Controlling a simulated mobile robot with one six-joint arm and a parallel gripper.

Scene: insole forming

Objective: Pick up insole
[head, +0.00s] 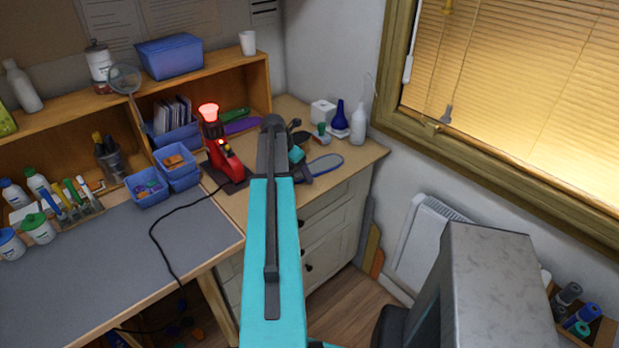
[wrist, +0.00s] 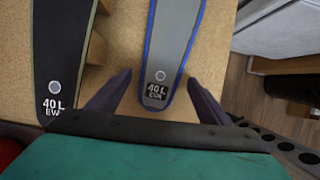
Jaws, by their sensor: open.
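In the wrist view, a grey insole (wrist: 176,45) with a blue edge and the mark "40 L EVA" lies on the wooden top. Its marked end is between the two fingers of my gripper (wrist: 157,100), which are apart with a gap on each side. A dark insole (wrist: 62,50) with an olive edge, also marked "40 L", lies to the left, outside the left finger. In the head view, the blue-edged insole (head: 326,164) lies on the cabinet top, partly hidden by my gripper (head: 304,172). My arm hides much of that area.
A red device (head: 224,160) with a glowing red top stands left of my arm. White and blue bottles (head: 358,124) stand behind on the cabinet top (head: 362,158). Blue bins (head: 178,167) and the grey desk mat (head: 105,265) are at left. The cabinet edge is close on the right.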

